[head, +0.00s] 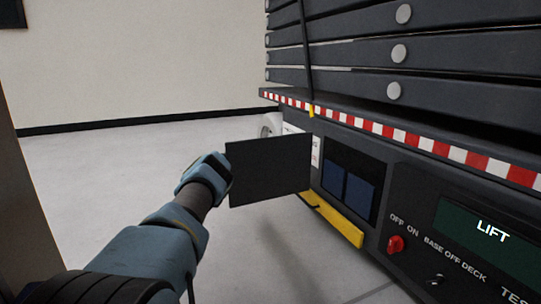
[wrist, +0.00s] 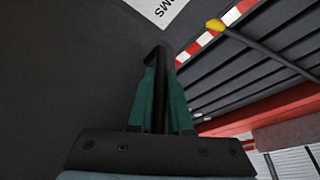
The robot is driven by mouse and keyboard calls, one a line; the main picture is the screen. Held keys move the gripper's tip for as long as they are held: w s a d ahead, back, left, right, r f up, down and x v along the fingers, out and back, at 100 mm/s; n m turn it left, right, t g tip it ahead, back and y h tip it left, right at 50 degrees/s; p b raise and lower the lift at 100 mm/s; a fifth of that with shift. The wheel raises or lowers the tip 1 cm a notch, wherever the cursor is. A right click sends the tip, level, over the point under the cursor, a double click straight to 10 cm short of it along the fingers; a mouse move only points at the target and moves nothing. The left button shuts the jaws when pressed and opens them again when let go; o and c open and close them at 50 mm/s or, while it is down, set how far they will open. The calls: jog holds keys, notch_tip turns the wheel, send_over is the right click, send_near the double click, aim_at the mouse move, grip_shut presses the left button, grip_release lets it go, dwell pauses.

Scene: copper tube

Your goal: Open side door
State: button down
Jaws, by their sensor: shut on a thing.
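The side door (head: 268,170) is a flat dark panel. In the head view it stands swung out from the machine's side, with its free edge to the left. The compartment (head: 349,182) behind it is uncovered and holds two dark blue blocks. My gripper (head: 226,168) is at the door's free edge, its fingertips hidden by the panel. In the wrist view my gripper (wrist: 162,85) has its green fingers closed on a thin black bent handle (wrist: 156,60). A dark panel surface (wrist: 65,70) fills the left of that view.
The dark machine (head: 400,60) with stacked slats and a red-and-white striped edge (head: 400,139) fills the right. A yellow bar (head: 338,222) sticks out low below the compartment. A red switch (head: 395,244) and a screen (head: 490,233) are at right. Open floor (head: 95,185) lies at left.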

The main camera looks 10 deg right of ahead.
jog(key=shift+d, duration=0.1)
jog(key=c, duration=0.8)
grip_release()
jog(key=shift+c, duration=0.2)
jog(key=b+v, duration=0.2)
jog(key=v, duration=0.9)
